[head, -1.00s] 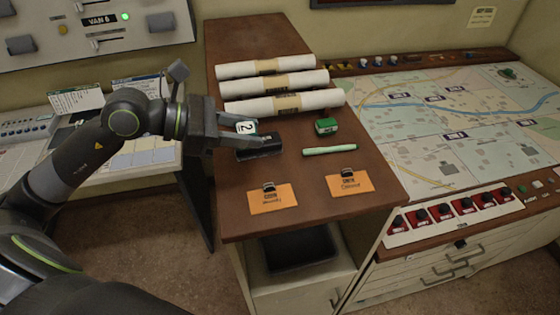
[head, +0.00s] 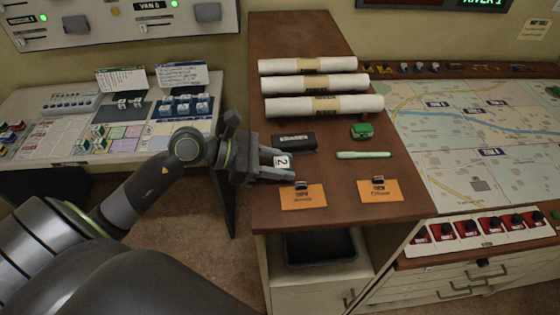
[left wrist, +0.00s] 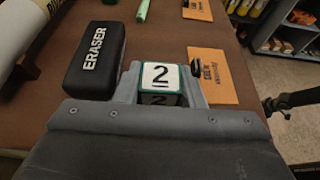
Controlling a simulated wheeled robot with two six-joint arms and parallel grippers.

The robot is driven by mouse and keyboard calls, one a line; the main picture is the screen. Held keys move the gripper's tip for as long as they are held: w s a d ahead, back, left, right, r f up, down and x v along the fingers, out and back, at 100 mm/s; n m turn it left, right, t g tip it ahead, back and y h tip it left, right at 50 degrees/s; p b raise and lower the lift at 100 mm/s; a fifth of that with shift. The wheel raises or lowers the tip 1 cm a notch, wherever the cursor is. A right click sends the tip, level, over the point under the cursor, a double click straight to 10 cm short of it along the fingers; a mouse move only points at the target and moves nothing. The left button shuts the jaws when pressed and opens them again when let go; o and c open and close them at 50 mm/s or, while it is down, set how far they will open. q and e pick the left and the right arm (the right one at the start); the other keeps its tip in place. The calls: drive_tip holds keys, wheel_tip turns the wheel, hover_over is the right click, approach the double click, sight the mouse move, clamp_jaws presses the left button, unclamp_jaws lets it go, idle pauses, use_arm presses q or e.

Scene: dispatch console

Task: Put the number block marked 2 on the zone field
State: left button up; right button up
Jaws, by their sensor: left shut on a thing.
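The number block marked 2 (head: 282,161) is a small teal-edged block with a white face. My left gripper (head: 277,164) is shut on it, its fingers on either side, over the left part of the brown desktop. The left wrist view also shows the block (left wrist: 160,78) between the fingers, its 2 facing the camera. Whether it is clear of the desktop is hard to tell. I cannot single out the zone field for certain; a console on the left has a sheet with coloured fields (head: 105,158). My right gripper is not in view.
A black eraser (head: 294,142) lies close to the block. Paper rolls (head: 312,85), a green block (head: 362,131), a pale green marker (head: 364,155) and two orange cards (head: 303,197) are on the desktop. A gap separates this desk from the left console. A map table (head: 470,140) stands right.

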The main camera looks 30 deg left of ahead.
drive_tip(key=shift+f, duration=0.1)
use_arm(q)
drive_tip(key=shift+f, duration=0.2)
drive_tip(key=o, duration=0.7)
drive_tip(key=shift+r, duration=0.1)
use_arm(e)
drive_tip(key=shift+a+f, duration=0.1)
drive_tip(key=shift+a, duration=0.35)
use_arm(q)
drive_tip(key=shift+a+r, duration=0.1)
drive_tip(key=shift+r, duration=0.05)
